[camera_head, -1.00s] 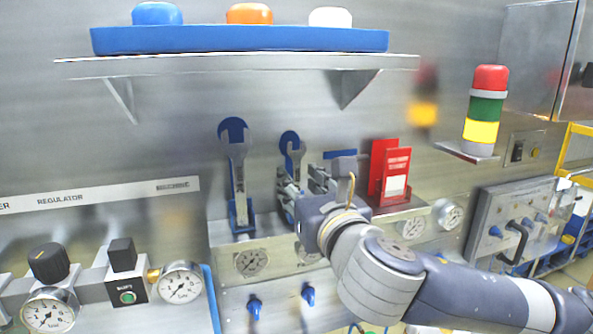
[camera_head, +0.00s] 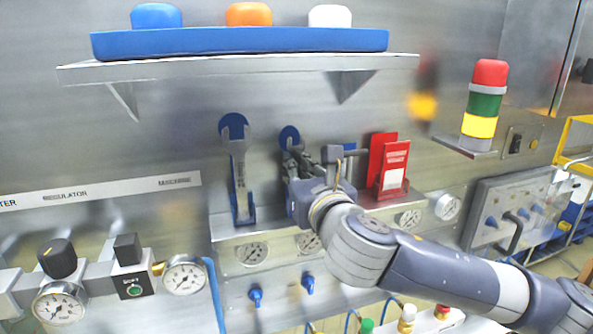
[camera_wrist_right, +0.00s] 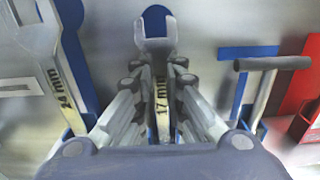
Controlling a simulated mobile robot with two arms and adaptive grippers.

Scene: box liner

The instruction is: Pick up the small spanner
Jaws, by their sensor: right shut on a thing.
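The small spanner (camera_wrist_right: 158,88), grey and marked 17 mm, stands upright with its open jaw up in the right wrist view. A blue backing shows behind it. My right gripper (camera_wrist_right: 157,68) has its two fingers on either side of the spanner's shaft and is shut on it. In the head view, my right gripper (camera_head: 296,165) is at the holder and mostly hides the small spanner. A larger spanner (camera_head: 239,172) stands to the left in its blue holder; it also shows in the wrist view (camera_wrist_right: 45,60). My left gripper is not in view.
A T-handled tool (camera_wrist_right: 265,75) stands close right of my gripper. Beyond it is a red holder (camera_head: 392,180). A shelf (camera_head: 220,66) with a blue tray (camera_head: 240,40) juts out above. Gauges (camera_head: 253,253) and blue valves (camera_head: 256,296) lie below.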

